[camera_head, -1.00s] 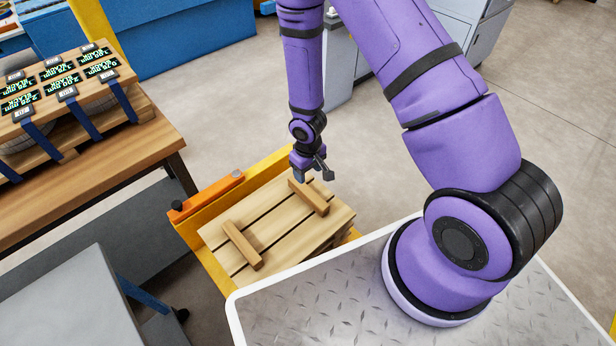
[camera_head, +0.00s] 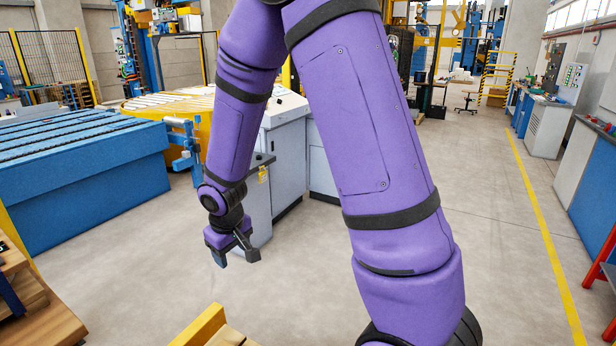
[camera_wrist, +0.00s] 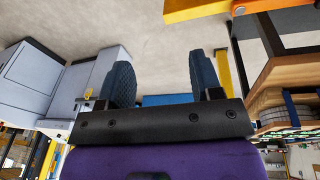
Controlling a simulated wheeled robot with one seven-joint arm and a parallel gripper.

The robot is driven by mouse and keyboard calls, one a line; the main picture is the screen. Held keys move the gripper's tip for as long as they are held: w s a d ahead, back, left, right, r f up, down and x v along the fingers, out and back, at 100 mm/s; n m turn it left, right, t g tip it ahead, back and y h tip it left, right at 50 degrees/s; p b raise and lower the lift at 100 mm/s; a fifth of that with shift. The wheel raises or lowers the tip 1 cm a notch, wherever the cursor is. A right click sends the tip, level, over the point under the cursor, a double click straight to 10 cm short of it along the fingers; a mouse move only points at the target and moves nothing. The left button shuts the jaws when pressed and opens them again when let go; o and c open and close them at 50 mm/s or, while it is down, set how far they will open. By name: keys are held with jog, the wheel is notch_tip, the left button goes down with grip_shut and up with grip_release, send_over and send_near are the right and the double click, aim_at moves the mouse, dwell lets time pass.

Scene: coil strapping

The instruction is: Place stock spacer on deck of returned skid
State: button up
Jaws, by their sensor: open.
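My gripper (camera_head: 235,257) hangs in the air in front of grey cabinets in the head view, its jaws open. In the wrist view its two dark fingers (camera_wrist: 162,70) stand apart with nothing between them. Only a small corner of a light wooden deck, seemingly the returned skid (camera_head: 230,338), shows at the bottom edge of the head view, beside a yellow frame (camera_head: 200,325). The rest of the deck is out of view. No stock spacer can be made out in either current view.
A wooden table (camera_head: 50,325) is at the lower left. A blue slatted bed (camera_head: 80,180) lies left, grey cabinets (camera_head: 285,165) stand behind my gripper. The floor (camera_head: 150,275) left of my gripper is clear. In the wrist view, a wooden bench (camera_wrist: 290,75) is at right.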

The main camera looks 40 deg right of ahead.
jog(key=s+d+r+m+t, duration=0.1)
jog(key=s+r, duration=0.4)
jog(key=r, duration=0.4)
jog(key=s+d+r+t, duration=0.15)
jog(key=s+r, duration=0.35)
jog(key=r, duration=0.5)
jog(key=s+r+m+y, duration=0.1)
jog(key=s+r, duration=0.6)
jog(key=s, duration=0.6)
jog(key=shift+s+r, duration=0.2)
jog(key=shift+s, duration=0.2)
jog(key=shift+t, duration=0.25)
